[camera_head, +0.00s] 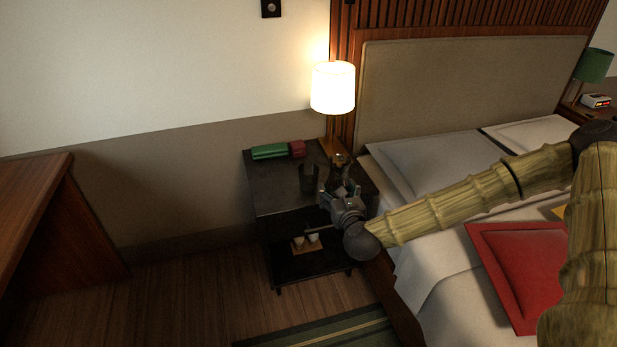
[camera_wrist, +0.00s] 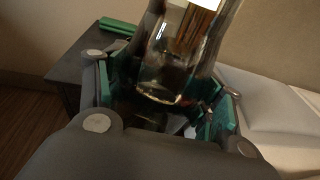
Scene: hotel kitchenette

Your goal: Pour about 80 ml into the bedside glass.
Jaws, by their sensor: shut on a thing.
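My gripper (camera_head: 342,192) is over the front of the dark nightstand (camera_head: 275,200), shut on a clear glass bottle (camera_wrist: 165,75). In the head view, the bottle (camera_head: 341,167) shows only as a small dark shape above the fingers. A dark, see-through cylinder (camera_head: 307,178), perhaps the bedside glass, stands on the nightstand just left of my gripper. I cannot tell the liquid levels or whether the bottle touches the nightstand.
A lit lamp (camera_head: 333,88) stands behind my gripper. A green folded item (camera_head: 269,152) and a red item (camera_head: 297,149) lie at the back left. Small white cups (camera_head: 313,238) sit on the lower shelf. The bed (camera_head: 440,235) is close on the right; a wooden desk (camera_head: 30,195) stands far left.

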